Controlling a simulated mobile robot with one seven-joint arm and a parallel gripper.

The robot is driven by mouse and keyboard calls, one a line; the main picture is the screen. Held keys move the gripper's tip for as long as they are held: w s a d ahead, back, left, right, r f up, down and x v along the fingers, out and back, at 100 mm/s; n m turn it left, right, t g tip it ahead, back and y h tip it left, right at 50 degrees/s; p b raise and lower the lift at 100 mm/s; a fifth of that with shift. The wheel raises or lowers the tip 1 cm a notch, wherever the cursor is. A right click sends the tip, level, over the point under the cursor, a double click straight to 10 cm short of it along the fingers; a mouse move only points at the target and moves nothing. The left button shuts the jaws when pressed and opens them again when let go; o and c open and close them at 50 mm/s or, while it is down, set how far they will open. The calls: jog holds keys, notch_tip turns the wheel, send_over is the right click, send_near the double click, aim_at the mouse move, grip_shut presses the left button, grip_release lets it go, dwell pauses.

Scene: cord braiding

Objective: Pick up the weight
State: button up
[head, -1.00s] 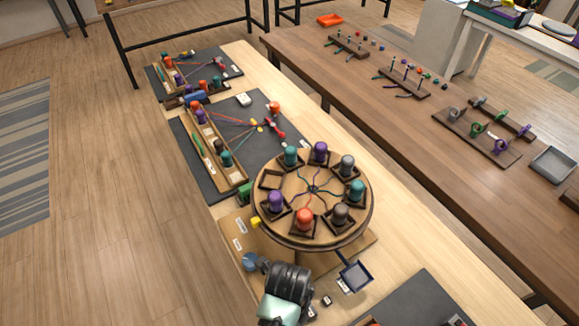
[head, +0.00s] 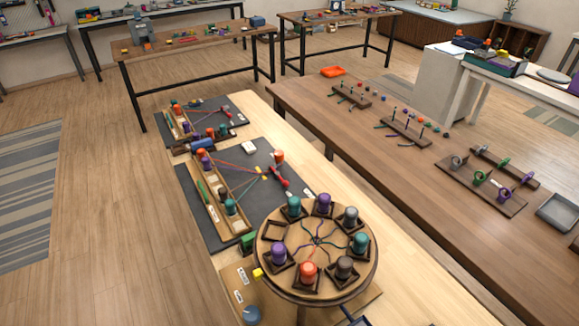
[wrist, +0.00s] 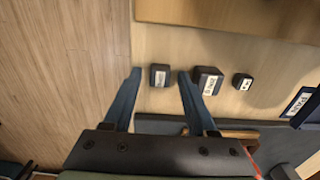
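Three dark blocks with white labels, which look like weights, stand in a row on the pale wooden table in the wrist view. The left block (wrist: 160,75) lies between the lines of my fingertips, the larger middle block (wrist: 207,80) is by the right fingertip, and the smallest block (wrist: 242,82) is farther right. My gripper (wrist: 160,76) is open, with two blue fingers spread apart and nothing held. I cannot tell its height above the blocks. The head view does not show my gripper or these blocks.
A round braiding stand (head: 317,287) carries several coloured bobbins in square holders, with one holder empty. A dark mat (head: 205,228) with a wooden rack (head: 217,205) lies behind it. A wooden board edge (wrist: 230,17) borders the blocks. A labelled card (wrist: 298,103) lies at right.

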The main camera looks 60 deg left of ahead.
grip_shut()
jog(key=shift+r, duration=0.15)
